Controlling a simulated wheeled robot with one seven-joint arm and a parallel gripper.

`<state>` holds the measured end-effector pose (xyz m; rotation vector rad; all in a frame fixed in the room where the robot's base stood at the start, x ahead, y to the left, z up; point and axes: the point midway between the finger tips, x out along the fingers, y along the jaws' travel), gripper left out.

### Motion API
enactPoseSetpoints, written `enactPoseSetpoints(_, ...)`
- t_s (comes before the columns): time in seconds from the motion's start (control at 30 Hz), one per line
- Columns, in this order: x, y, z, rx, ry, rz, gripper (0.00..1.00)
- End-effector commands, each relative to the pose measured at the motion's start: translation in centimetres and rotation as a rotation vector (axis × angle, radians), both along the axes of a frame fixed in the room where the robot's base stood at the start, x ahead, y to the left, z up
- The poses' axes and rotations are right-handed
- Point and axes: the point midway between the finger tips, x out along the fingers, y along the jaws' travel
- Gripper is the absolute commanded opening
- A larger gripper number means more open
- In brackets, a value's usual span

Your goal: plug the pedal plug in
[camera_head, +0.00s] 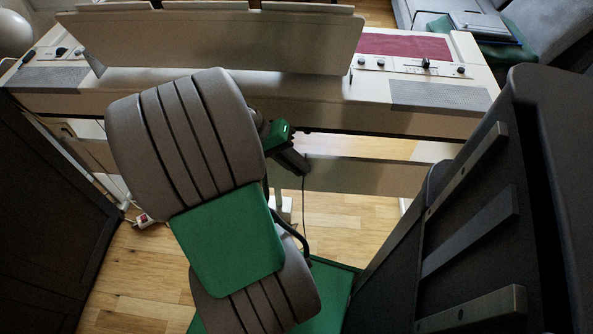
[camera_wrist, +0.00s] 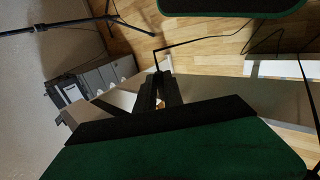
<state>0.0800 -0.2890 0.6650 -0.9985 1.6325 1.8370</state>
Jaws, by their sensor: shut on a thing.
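The beige digital piano (camera_head: 290,98) spans the upper part of the head view. My gripper (camera_head: 300,168) is just below its front edge, partly hidden by my arm. In the wrist view my gripper (camera_wrist: 158,78) has its dark fingers close together. They are shut on the pedal plug, which is mostly hidden between the fingertips. A thin black cable (camera_wrist: 200,41) runs from the fingertips to the right in that view. In the head view the cable (camera_head: 304,205) hangs down below my gripper. No socket can be made out in either view.
The piano's lower crossboard (camera_head: 365,176) stands behind and below my gripper. A small red and white item (camera_head: 145,220) lies on the wooden floor at left. Dark furniture stands at both sides of the head view. A grey boxy object (camera_wrist: 90,85) shows in the wrist view.

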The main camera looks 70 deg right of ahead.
Motion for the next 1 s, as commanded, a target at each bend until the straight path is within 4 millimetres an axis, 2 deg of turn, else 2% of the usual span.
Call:
enactPoseSetpoints(0.37,0.1,0.3,0.5,0.0,0.0,0.0,0.0)
enactPoseSetpoints(0.8,1.2,-4.3,0.4,0.001,-0.001,0.001,0.0)
enactPoseSetpoints(1.0,1.3,-5.2,0.2,-0.001,-0.001,0.001,0.0)
